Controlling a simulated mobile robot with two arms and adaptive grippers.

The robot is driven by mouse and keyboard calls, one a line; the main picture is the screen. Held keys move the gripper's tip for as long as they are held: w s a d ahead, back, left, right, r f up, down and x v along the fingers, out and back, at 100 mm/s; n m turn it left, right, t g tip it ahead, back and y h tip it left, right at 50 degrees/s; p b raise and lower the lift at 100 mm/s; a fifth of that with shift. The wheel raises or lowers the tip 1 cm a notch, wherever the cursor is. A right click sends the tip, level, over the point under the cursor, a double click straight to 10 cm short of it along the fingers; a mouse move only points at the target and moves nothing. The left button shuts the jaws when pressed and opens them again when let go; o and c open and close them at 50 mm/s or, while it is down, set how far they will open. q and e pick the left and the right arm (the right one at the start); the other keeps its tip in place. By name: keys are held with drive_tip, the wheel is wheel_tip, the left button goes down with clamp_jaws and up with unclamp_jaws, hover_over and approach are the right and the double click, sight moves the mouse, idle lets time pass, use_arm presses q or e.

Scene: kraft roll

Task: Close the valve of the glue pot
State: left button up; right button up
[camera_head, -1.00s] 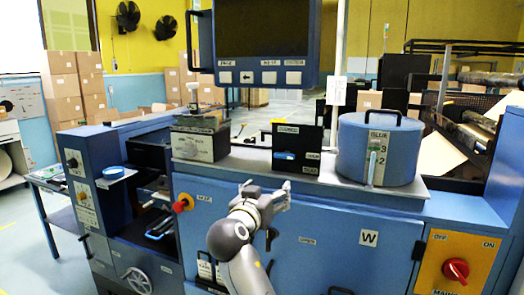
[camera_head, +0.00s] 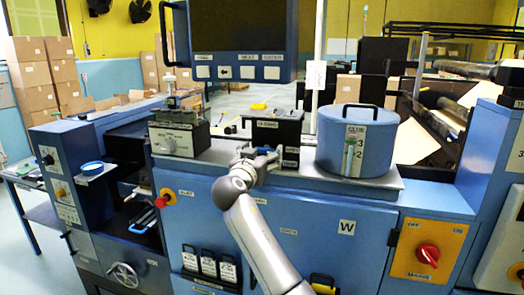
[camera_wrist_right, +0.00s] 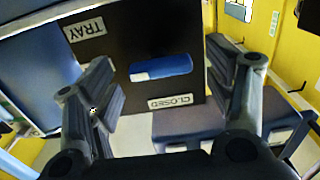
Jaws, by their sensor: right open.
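The glue pot (camera_head: 356,142) is a blue drum with a black top handle, a GLUE label and a level gauge, on the machine's ledge. Left of it stands a black valve box (camera_head: 279,128). In the right wrist view, the valve box (camera_wrist_right: 150,38) carries a blue lever (camera_wrist_right: 162,69) with a white end, lying nearly level. A CLOSED label and a TRAY label are on its face. My right gripper (camera_head: 262,155) is in front of the box; in its wrist view the gripper (camera_wrist_right: 168,92) is open, with the lever between and beyond its fingers, apparently untouched. My left gripper is not in view.
A grey device (camera_head: 180,137) sits on the ledge left of the box. A screen panel (camera_head: 240,40) hangs above. A red knob (camera_head: 166,202) and a red main switch (camera_head: 427,255) are on the machine front. Cardboard boxes stand behind.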

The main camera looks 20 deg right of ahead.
drive_tip(key=shift+w+d, duration=0.1)
drive_tip(key=shift+w, duration=0.05)
drive_tip(key=shift+c, duration=0.4)
drive_tip(key=c, duration=1)
drive_tip(key=shift+o, duration=0.4)
